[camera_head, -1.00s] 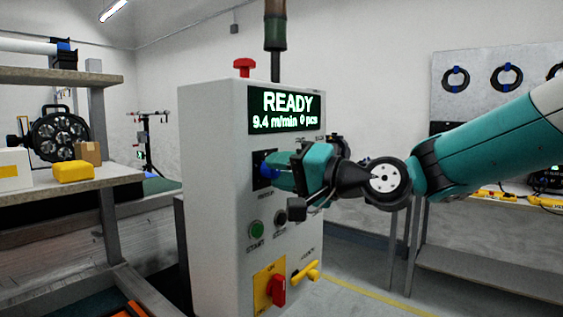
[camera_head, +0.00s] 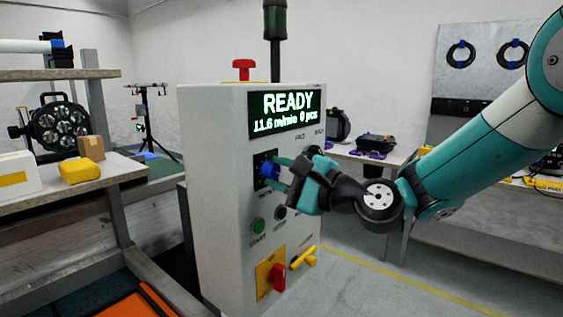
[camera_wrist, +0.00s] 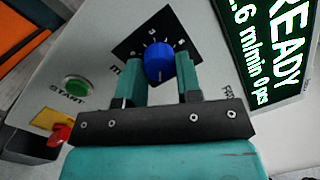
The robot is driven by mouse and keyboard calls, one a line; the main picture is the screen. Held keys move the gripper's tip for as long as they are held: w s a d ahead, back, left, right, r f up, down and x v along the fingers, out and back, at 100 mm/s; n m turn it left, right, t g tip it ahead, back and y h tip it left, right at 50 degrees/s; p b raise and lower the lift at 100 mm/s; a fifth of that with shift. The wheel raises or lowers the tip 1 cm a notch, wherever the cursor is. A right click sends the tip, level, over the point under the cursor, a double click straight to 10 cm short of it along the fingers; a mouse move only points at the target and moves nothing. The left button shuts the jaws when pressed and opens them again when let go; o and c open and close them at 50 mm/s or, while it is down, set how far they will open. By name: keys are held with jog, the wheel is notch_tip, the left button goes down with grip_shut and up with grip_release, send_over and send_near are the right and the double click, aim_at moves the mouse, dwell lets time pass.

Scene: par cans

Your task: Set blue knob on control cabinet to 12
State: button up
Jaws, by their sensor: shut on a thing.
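The control cabinet (camera_head: 222,200) is a tall light-grey box. Its display (camera_head: 285,110) reads READY, 11.6 m/min, 0 pcs. The blue knob (camera_head: 268,171) sits on a black dial plate on the cabinet's front, below the display. It also shows in the wrist view (camera_wrist: 159,62), between my fingertips, with scale marks around its upper side. My gripper (camera_head: 275,174) is shut on the knob from the front, one finger on each side; it also shows in the wrist view (camera_wrist: 160,72). The number the knob points at is too small to read.
On the cabinet are a green START button (camera_head: 258,226), a red mushroom button (camera_head: 243,68), a red switch handle (camera_head: 279,277) and a yellow handle (camera_head: 304,257). Shelves with a yellow box (camera_head: 80,171) stand left. A bench (camera_head: 470,235) stands right.

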jog(key=shift+m+p, duration=0.45)
jog(key=shift+m, duration=0.35)
jog(key=o, duration=0.9)
jog(key=shift+o, duration=0.2)
jog(key=shift+d, duration=0.1)
jog(key=b+v, duration=0.9)
jog(key=v, duration=0.8)
jog(key=shift+s, duration=0.2)
jog(key=shift+f, duration=0.15)
